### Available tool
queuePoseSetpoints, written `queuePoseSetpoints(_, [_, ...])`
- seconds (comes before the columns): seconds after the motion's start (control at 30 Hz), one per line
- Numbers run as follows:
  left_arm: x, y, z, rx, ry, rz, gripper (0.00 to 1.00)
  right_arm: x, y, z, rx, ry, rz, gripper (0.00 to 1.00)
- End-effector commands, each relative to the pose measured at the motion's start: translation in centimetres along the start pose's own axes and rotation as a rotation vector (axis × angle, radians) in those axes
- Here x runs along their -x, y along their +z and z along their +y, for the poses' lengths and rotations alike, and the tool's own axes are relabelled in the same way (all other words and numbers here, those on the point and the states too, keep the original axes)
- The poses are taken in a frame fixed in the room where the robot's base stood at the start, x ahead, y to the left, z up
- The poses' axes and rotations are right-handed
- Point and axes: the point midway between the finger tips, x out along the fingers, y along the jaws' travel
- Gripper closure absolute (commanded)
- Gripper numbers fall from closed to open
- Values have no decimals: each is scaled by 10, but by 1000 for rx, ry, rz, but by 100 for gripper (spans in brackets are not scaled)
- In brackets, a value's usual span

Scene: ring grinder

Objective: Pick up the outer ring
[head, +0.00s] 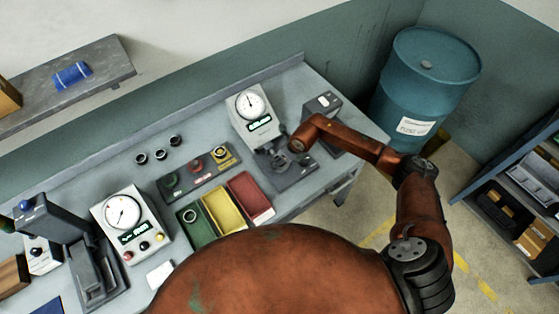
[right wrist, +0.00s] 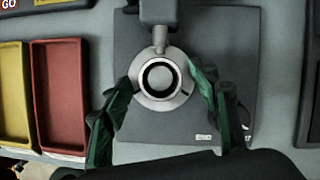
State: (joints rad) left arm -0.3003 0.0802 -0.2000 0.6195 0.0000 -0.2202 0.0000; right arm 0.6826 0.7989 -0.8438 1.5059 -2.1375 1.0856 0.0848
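A ring with a dark band and a pale centre (right wrist: 160,77) sits on the round metal seat of the gauge station (right wrist: 228,120) in the right wrist view. My right gripper (right wrist: 164,82) is open, with one green-padded finger on each side of the seat and ring. The fingertips are close to the seat's edge; I cannot tell whether they touch it. In the head view the right arm reaches over the gauge with the white dial (head: 251,104), and the ring there is hard to make out. My left gripper is not in view.
Green (head: 196,228), yellow (head: 223,209) and red (head: 250,193) bins lie left of the station. A ring lies in the green bin. Three dark rings (head: 160,154) stand on the table behind a button panel (head: 198,170). Another dial gauge (head: 122,213) stands further left.

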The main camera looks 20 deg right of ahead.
Motion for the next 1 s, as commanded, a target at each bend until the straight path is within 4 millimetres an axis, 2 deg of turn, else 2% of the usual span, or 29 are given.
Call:
queuePoseSetpoints(0.07, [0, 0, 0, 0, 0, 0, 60, 0, 0, 0, 0, 0, 0, 52])
queuePoseSetpoints(0.67, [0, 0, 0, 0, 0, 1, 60, 1, 1, 0, 0, 0, -2, 94])
queuePoseSetpoints(1.0, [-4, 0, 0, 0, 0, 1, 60, 7, 4, -1, 0, -1, -4, 94])
